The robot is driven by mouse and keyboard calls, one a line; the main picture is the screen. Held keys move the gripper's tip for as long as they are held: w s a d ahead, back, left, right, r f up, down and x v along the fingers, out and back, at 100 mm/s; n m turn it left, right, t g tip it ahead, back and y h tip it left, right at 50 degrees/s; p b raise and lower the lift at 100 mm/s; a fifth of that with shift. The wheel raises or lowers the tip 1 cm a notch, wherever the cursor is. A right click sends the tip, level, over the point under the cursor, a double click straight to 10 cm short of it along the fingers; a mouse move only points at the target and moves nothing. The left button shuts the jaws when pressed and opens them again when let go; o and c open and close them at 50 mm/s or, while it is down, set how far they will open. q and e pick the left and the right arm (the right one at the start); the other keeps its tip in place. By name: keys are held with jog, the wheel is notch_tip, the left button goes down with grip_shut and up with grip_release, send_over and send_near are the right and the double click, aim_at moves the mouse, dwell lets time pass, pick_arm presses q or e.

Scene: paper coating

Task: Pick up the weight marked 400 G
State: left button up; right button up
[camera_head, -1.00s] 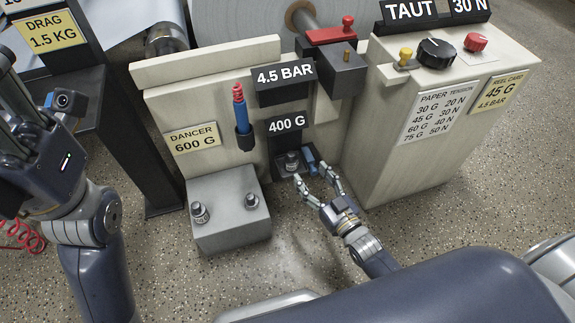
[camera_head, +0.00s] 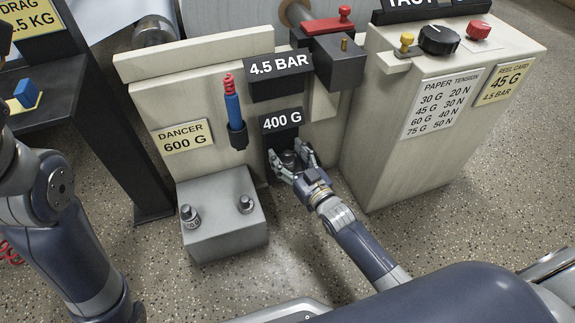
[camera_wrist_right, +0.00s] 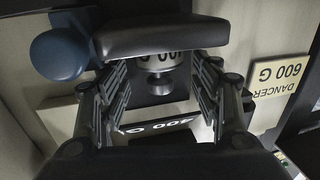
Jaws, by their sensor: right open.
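The 400 G weight (camera_head: 289,158) is a small metal cylinder with a knob. It stands in a dark holder under the black 400 G sign (camera_head: 282,121). My right gripper (camera_head: 291,161) is open, with a finger on either side of the weight. In the right wrist view, the knobbed weight (camera_wrist_right: 158,62) shows its upside-down marking between the two spread fingers of this gripper (camera_wrist_right: 160,88). A dark flat part hides some of the weight there. Whether the fingers touch it, I cannot tell. My left arm is at the left edge of the head view, its gripper out of frame.
Two other small weights (camera_head: 190,216) (camera_head: 246,204) stand on a grey block (camera_head: 225,240) to the left. A blue rounded part (camera_wrist_right: 62,54) sits close beside the weight. A red-and-blue tool (camera_head: 234,110) hangs above left. A control cabinet (camera_head: 380,165) stands at right.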

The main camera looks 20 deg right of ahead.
jog(key=shift+w, duration=0.2)
grip_shut()
jog(key=shift+r, duration=0.1)
